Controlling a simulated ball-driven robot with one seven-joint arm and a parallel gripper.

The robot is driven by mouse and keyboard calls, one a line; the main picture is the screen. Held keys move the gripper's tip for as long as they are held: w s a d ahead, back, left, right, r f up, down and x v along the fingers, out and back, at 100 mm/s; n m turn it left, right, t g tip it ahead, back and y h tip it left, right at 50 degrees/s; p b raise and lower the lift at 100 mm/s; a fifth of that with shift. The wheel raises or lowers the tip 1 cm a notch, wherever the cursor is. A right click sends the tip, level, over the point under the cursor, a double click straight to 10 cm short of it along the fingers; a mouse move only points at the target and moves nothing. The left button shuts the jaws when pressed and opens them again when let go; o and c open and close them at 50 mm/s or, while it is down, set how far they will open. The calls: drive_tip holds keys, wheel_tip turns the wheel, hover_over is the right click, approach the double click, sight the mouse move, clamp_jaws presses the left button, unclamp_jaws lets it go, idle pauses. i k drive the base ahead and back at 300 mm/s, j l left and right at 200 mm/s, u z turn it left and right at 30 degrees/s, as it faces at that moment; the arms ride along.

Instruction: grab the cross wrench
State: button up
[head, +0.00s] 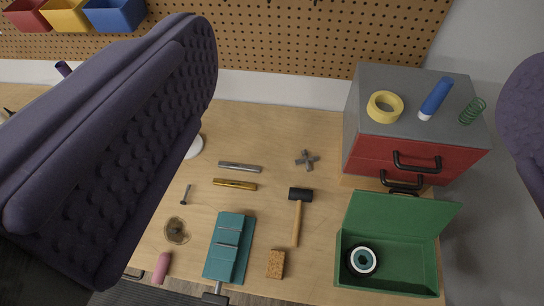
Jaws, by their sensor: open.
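The cross wrench (307,160) is a small grey cross-shaped piece. It lies flat on the wooden workbench (290,130) near the middle of the view, left of the red and grey drawer cabinet and above the mallet. Nothing covers it. My gripper (358,75) is open, with one large purple padded finger at the left and the other partly cut off at the right edge. The wrench shows in the gap between them, well beyond the fingers and not touching either. The left finger hides much of the bench's left side.
The cabinet (402,150) carries a yellow tape roll (376,113), blue tube (436,99) and green spring (472,111). A mallet (299,215), metal rods, teal tool roll (222,262), cork block (275,265) and open green box (420,265) lie nearer. Bench around the wrench is clear.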

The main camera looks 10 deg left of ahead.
sight(308, 167)
drive_tip(key=i+l+z, duration=0.25)
drive_tip(key=i, duration=0.15)
drive_tip(key=i+l+z, duration=0.1)
drive_tip(key=i+z, duration=0.15)
drive_tip(key=i, duration=0.15)
